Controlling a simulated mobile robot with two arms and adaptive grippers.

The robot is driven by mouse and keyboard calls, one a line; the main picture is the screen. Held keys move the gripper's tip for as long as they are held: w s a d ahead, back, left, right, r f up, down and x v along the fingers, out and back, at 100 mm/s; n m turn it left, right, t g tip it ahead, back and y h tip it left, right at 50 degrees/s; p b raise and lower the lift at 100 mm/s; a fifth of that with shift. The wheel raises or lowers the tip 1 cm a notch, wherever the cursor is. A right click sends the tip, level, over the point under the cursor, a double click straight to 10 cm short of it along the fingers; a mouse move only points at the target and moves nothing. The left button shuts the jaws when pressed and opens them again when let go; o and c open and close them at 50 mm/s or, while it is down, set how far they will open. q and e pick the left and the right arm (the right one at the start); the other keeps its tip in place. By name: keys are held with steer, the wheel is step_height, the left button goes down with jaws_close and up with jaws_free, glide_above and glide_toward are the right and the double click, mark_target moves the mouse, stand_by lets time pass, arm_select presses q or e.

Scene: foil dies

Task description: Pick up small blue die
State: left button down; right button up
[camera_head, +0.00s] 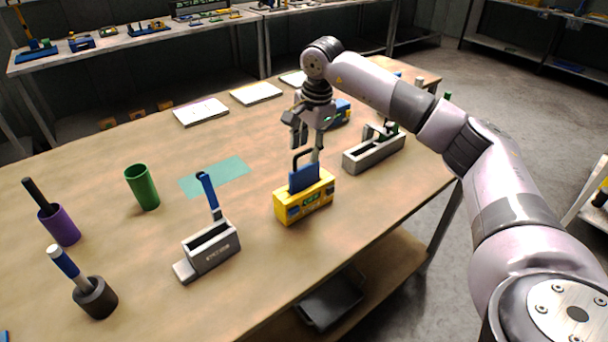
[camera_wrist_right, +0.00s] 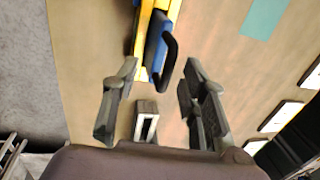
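A blue plate-like die (camera_head: 304,178) with a dark looped handle stands upright in a yellow holder (camera_head: 318,202) near the table's front edge. The same blue die (camera_wrist_right: 157,43) and yellow holder (camera_wrist_right: 146,28) show at the top of the right wrist view. My right gripper (camera_head: 308,143) is just above and behind the die in the head view, pointing down. In the wrist view, the right gripper (camera_wrist_right: 161,70) has its fingers spread, with nothing held between them. Another blue piece (camera_head: 342,106) stands partly hidden behind the gripper. My left gripper is out of view.
A grey holder (camera_head: 222,252) with a blue-handled tool stands left of the yellow holder. A long grey holder (camera_head: 368,156) stands to its right. A green cup (camera_head: 142,187), purple cup (camera_head: 60,228) and dark cup (camera_head: 97,298) stand at left. White pads (camera_head: 201,111) lie behind.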

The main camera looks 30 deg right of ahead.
mark_target(305, 167)
step_height(305, 167, down, 2)
steer(key=shift+w, duration=0.1)
steer(key=shift+f+p, duration=0.4)
steer(key=shift+p, duration=0.15)
steer(key=f, duration=0.1)
steer(key=w+f+p, duration=0.1)
steer(key=f, duration=0.1)
steer(key=shift+f, duration=0.6)
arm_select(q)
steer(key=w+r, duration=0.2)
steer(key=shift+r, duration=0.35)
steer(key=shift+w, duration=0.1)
arm_select(e)
steer(key=shift+c, duration=0.2)
steer(key=c, duration=0.6)
jaws_close()
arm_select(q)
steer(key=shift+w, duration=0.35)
